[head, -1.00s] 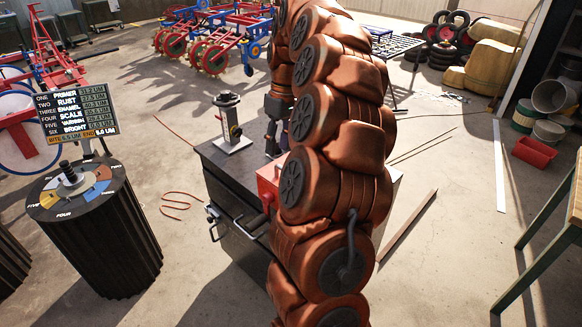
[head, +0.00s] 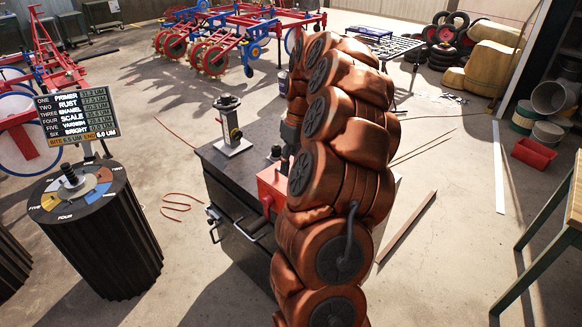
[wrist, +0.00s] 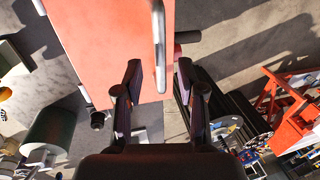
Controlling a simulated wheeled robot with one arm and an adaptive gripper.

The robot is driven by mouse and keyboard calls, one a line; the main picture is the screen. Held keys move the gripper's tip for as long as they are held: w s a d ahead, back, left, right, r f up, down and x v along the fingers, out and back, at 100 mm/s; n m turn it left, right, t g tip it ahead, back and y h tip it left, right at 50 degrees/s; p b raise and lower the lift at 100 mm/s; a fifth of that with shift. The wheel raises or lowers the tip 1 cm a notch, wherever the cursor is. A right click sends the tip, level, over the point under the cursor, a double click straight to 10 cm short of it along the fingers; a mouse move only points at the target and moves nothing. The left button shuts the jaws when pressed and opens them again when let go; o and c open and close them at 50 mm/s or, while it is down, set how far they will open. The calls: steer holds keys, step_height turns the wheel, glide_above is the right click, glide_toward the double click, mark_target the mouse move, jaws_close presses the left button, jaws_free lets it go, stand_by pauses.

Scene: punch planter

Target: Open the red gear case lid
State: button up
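The red gear case (head: 268,188) sits on the dark cabinet, its right part hidden behind my arm. Its lid looks closed in what shows. Nothing is visibly held, and I cannot tell whether a finger touches the case. The head view hides the fingers behind my arm.
The dark cabinet (head: 232,205) has bar handles on its front left side. A grey post stand (head: 232,130) stands on its back left corner. A ribbed black drum (head: 100,245) with a colored dial and a display board (head: 78,117) stand left. Open floor lies between.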

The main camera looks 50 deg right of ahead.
steer(key=shift+a+f, duration=0.15)
steer(key=shift+f, duration=0.65)
jaws_close()
